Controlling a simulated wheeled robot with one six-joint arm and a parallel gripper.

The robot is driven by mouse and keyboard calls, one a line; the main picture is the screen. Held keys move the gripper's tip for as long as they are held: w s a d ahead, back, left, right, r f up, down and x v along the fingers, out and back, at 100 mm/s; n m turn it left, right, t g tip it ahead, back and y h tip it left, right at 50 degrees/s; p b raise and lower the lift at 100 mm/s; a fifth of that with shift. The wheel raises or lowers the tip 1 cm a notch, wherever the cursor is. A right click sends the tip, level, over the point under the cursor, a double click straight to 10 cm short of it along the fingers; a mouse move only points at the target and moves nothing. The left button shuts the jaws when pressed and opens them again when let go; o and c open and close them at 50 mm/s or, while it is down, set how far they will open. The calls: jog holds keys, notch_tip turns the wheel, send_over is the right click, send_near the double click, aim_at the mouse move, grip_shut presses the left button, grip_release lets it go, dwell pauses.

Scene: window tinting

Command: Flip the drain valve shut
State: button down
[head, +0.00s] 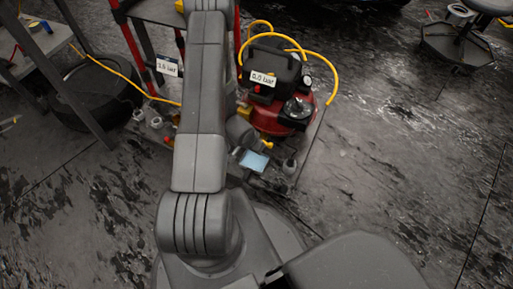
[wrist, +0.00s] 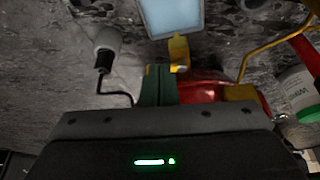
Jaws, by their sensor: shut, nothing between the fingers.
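The red compressor (head: 283,118) stands on the floor right of my arm in the head view. Its red tank (wrist: 205,85) is behind my fingers in the wrist view. A small yellow piece, apparently the drain valve's lever (wrist: 178,48), sticks out from the tank. My gripper (wrist: 160,72) is shut and empty, its dark green fingers close beside the base of the yellow piece. I cannot tell whether they touch it. My gripper body hides the lower part of the tank. In the head view my arm covers much of this area.
A light blue panel (wrist: 170,15) lies just beyond the yellow piece. A yellow hose (head: 332,80) loops around the compressor. A white container with a green band (wrist: 297,95) is at right. A tire (head: 95,100) and a shelf stand at left.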

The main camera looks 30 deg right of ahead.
jog(key=shift+p+v, duration=0.35)
jog(key=shift+v, duration=1.25)
jog(key=shift+f, duration=0.1)
